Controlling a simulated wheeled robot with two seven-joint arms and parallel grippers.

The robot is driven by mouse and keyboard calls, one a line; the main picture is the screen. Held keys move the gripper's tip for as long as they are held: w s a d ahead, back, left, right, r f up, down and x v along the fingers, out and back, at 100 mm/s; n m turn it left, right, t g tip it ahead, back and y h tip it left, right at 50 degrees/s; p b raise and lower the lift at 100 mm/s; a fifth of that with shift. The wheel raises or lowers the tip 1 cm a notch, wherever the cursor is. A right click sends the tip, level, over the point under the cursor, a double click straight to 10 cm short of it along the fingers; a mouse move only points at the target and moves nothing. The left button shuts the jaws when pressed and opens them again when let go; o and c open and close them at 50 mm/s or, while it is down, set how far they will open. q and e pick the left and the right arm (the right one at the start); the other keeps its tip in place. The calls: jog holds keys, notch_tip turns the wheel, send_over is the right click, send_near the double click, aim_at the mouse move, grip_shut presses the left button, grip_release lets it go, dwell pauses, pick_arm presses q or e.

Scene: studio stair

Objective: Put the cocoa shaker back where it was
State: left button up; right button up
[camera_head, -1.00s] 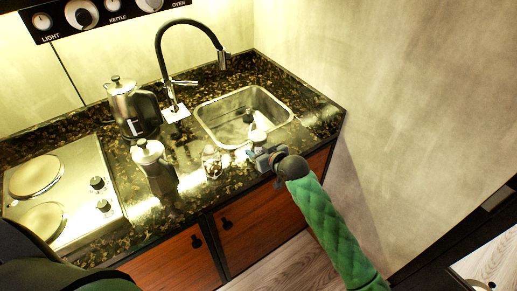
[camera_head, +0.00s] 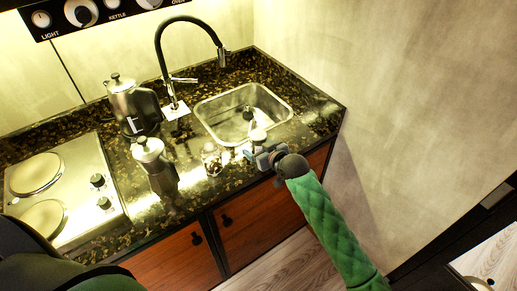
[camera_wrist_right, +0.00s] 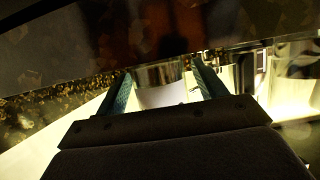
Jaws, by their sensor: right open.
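A small pale-topped container (camera_head: 258,136), which looks like the cocoa shaker, stands upright at the front edge of the sink. My right gripper (camera_head: 252,155) is open at the counter's front, right by it. In the right wrist view a shiny metal and white cylinder (camera_wrist_right: 160,88) shows between the two spread fingers (camera_wrist_right: 163,92), and it seems to be the same container. I cannot tell whether the fingers touch it. My left gripper is not in view.
A clear jar (camera_head: 212,160) stands just left of my right gripper. A metal-topped dark pot (camera_head: 155,165), a kettle (camera_head: 132,105) and a hob (camera_head: 75,185) are further left. The sink (camera_head: 225,108) and black tap (camera_head: 160,50) lie behind. A wall (camera_head: 400,90) bounds the right.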

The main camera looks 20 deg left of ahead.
pick_arm(q)
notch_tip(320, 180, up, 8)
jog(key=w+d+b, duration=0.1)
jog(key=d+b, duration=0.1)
jog(key=b, duration=0.1)
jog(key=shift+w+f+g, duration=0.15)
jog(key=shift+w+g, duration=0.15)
pick_arm(e)
jog(key=v, duration=1.2)
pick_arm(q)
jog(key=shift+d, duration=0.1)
pick_arm(e)
jog(key=shift+f, duration=0.1)
